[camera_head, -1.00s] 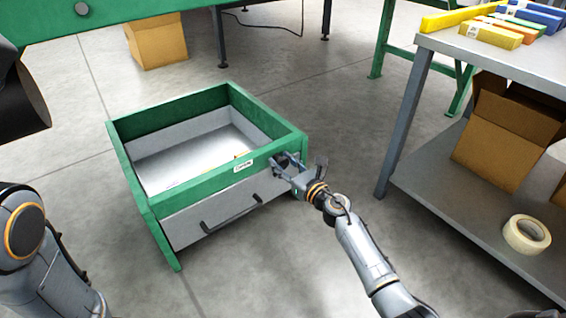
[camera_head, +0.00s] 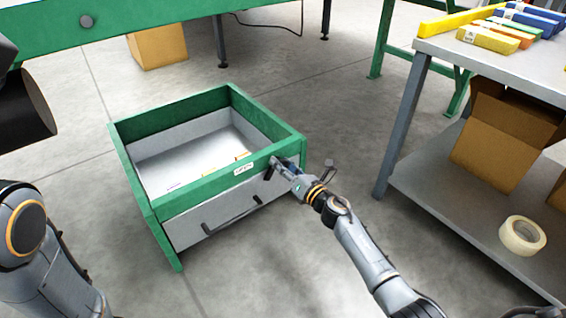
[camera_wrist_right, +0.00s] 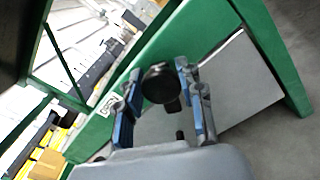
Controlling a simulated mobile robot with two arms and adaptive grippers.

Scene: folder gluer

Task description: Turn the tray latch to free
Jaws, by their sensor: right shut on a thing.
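The tray (camera_head: 215,218) has a grey front with a dark bar handle (camera_head: 232,212) and sits in a green frame (camera_head: 165,207) low over the floor. The latch (camera_wrist_right: 160,84) is a dark round knob with a short arm at the frame's front right; in the head view my gripper mostly hides it. My right gripper (camera_head: 276,168) is at the front right corner of the frame.
A grey workbench (camera_head: 407,95) with colored cartons on top stands at right. Its lower shelf holds a cardboard box (camera_head: 490,150) and a tape roll (camera_head: 522,236). A green machine beam (camera_head: 150,22) crosses the back. The floor before the tray is clear.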

